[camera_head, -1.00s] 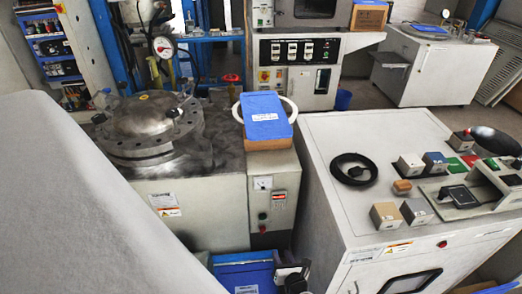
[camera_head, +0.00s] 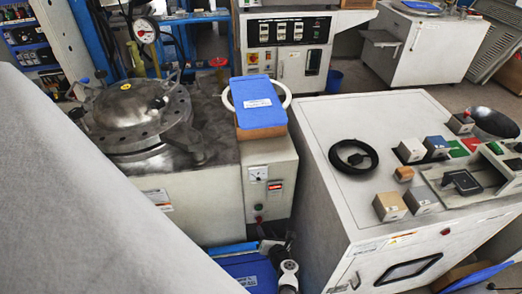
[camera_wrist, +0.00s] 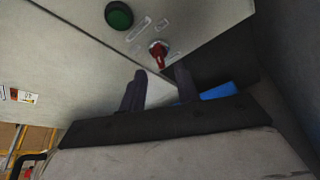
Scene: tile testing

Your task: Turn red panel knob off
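A red panel knob (camera_wrist: 158,54) sits on the pale face of a cabinet in the wrist view, with a round green button (camera_wrist: 118,15) to its upper left. My gripper (camera_wrist: 161,72) has its two dark fingers apart, with nothing between them. The fingertips lie just below the knob in the picture; I cannot tell whether they touch it. In the head view the knob is a small red spot (camera_head: 258,219) low on the cabinet front, under a gauge and a lit red display (camera_head: 275,186). My gripper (camera_head: 275,246) is small and dark just below it there.
A blue-topped box (camera_head: 258,103) stands on the cabinet. A white console (camera_head: 330,118) with several blocks stands close on the right, leaving a narrow gap. A blue container (camera_head: 245,268) is low beside my gripper. A round metal vessel (camera_head: 135,118) is at left.

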